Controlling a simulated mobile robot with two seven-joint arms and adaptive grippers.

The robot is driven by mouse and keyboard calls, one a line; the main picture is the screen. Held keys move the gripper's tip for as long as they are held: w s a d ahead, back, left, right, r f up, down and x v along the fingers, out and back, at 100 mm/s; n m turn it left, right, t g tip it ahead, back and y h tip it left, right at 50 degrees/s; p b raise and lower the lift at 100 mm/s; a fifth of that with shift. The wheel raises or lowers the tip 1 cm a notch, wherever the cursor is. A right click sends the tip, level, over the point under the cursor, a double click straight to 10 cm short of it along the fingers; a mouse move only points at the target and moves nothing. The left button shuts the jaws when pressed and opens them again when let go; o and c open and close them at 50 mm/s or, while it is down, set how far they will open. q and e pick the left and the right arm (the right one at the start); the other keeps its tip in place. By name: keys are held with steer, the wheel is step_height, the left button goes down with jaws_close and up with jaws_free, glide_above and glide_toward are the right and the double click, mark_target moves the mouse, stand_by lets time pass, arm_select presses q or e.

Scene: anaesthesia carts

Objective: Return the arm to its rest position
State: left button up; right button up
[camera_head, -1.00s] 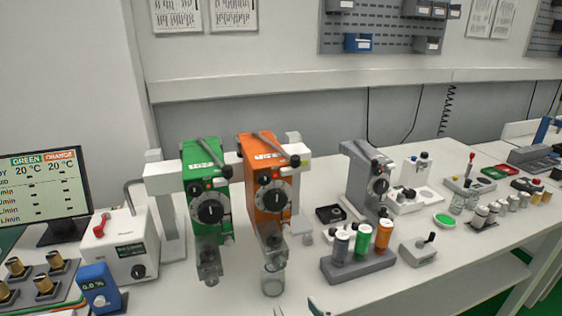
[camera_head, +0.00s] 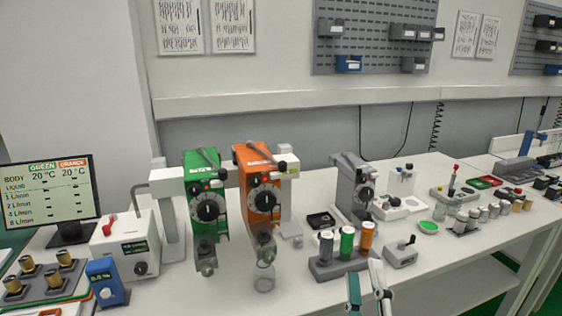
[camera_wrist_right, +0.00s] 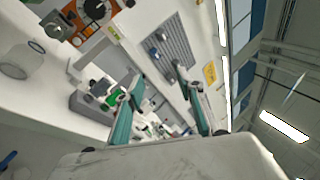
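My right gripper (camera_head: 367,276) shows at the bottom of the head view, in front of the bench. Its two teal and grey fingers point up and away from me. They stand apart with nothing between them. In the right wrist view the same gripper (camera_wrist_right: 158,76) has its fingers spread, with bench items in the background beyond them. My left gripper is not in view.
The white bench (camera_head: 310,297) holds a green vaporizer (camera_head: 206,190), an orange vaporizer (camera_head: 261,190) and a glass jar (camera_head: 264,278). A grey rack (camera_head: 335,265) with three bottles stands just behind my right gripper. A monitor (camera_head: 50,195) is at left.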

steer(key=s+a+f+n+g+y, duration=0.15)
steer(key=f+n+y, duration=0.25)
steer(key=f+n, duration=0.5)
steer(key=a+f+n+g+y, duration=0.35)
steer(key=f+n, duration=0.45)
steer(key=n, duration=0.3)
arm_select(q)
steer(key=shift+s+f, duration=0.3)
arm_select(e)
steer(key=s+d+f+n+g+h, duration=0.1)
steer(key=s+d+f+n+g, duration=0.1)
steer(key=f, duration=0.5)
steer(key=s+d+f+n+g+h, duration=0.1)
steer(key=s+d+f+n+g, duration=0.1)
steer(key=d+f, duration=0.3)
steer(key=s+d+f+n+g+h, duration=0.1)
steer(key=s+d+f+n+g, duration=0.1)
steer(key=f, duration=0.9)
steer(key=shift+s+d+f+n+g, duration=0.2)
steer(key=shift+s+d+n+g, duration=0.1)
steer(key=shift+s+d+n, duration=0.75)
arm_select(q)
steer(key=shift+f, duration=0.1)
arm_select(e)
steer(key=shift+s+a+h, duration=0.15)
steer(key=shift+a+h, duration=0.1)
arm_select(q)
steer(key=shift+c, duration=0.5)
